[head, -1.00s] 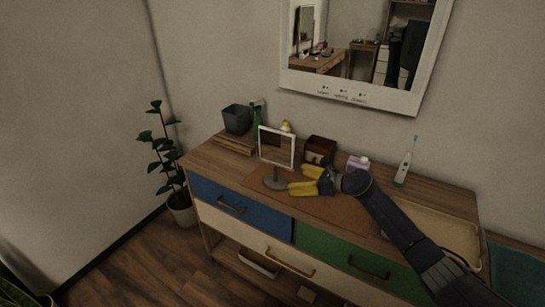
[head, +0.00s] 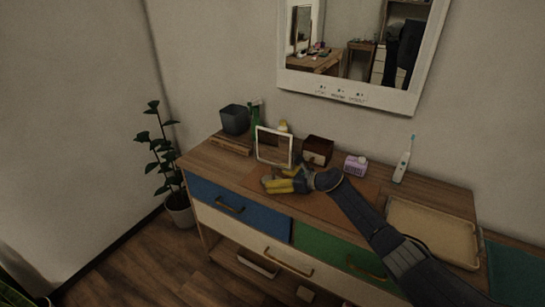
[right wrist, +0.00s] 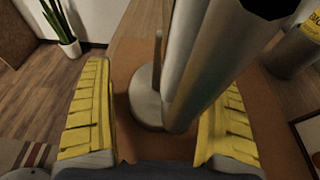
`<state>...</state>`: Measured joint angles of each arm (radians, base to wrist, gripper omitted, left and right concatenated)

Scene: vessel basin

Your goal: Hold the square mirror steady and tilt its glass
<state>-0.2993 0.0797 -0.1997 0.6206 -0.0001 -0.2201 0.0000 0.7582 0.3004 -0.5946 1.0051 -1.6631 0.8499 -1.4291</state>
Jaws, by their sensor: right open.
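The square mirror (head: 258,145) has a pale frame and stands upright on the dresser, its glass showing brownish tones. My right gripper (head: 275,180) has its yellow fingers low in front of the mirror and hides most of the stand. In the right wrist view, the grey metal stand (right wrist: 190,85) rises between the two open fingers of the right gripper (right wrist: 165,95), with a visible gap on the left side. Its round base (right wrist: 144,108) rests on the brown mat. Contact on the right finger cannot be told. My left gripper is not in view.
A dark box (head: 318,151), a purple bottle (head: 355,167) and a toothbrush (head: 402,166) stand to the right. A black bin (head: 235,120) and a green bottle (head: 255,119) stand behind left. A tray (head: 432,232) lies at right. A wall mirror (head: 350,95) hangs above.

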